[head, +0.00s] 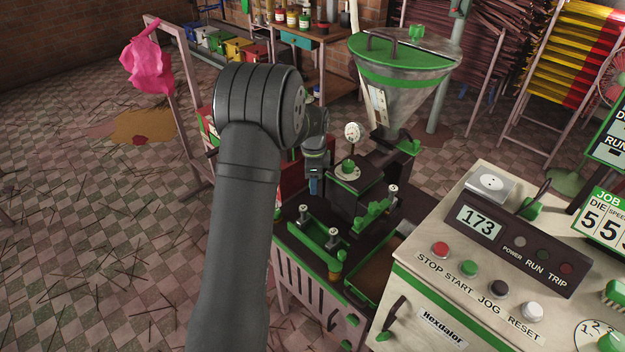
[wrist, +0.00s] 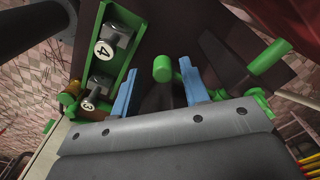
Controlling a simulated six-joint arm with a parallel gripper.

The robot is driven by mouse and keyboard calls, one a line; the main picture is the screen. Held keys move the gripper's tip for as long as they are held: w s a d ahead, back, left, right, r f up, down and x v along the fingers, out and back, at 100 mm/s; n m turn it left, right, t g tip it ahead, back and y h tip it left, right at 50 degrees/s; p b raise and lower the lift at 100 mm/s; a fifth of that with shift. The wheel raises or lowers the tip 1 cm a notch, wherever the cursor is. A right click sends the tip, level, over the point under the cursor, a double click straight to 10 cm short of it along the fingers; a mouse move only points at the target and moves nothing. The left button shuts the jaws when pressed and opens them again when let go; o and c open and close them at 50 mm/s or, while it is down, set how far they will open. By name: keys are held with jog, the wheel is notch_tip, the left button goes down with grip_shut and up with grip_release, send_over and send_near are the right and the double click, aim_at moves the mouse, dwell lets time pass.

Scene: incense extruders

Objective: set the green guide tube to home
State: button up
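My gripper (head: 314,186) is over the dark bed of the extruder, left of its black and green head, with blue fingers pointing down. In the wrist view, the fingers of my gripper (wrist: 160,88) stand wide apart. A short green cylinder (wrist: 162,68) on a dark stem shows between them, with a gap on each side. It may be the green guide tube; no label confirms this. I cannot tell how far it is beyond the fingertips. In the head view it is not clearly made out behind my gripper and arm.
A green tray (wrist: 126,60) holds metal pieces marked 4 and 3 beside my left finger. The extruder head (head: 352,190) and hopper (head: 405,60) stand to the right. A control box (head: 470,270) reading 173 is at front right.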

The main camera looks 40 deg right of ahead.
notch_tip(320, 180, up, 18)
jog(key=shift+f, duration=0.25)
dwell(0.3)
jog(key=shift+f, duration=0.1)
notch_tip(320, 180, down, 17)
jog(key=shift+w+f, duration=0.1)
jog(key=shift+f, duration=0.1)
jog(key=shift+w, duration=0.15)
dwell(0.5)
jog(key=shift+r, duration=0.15)
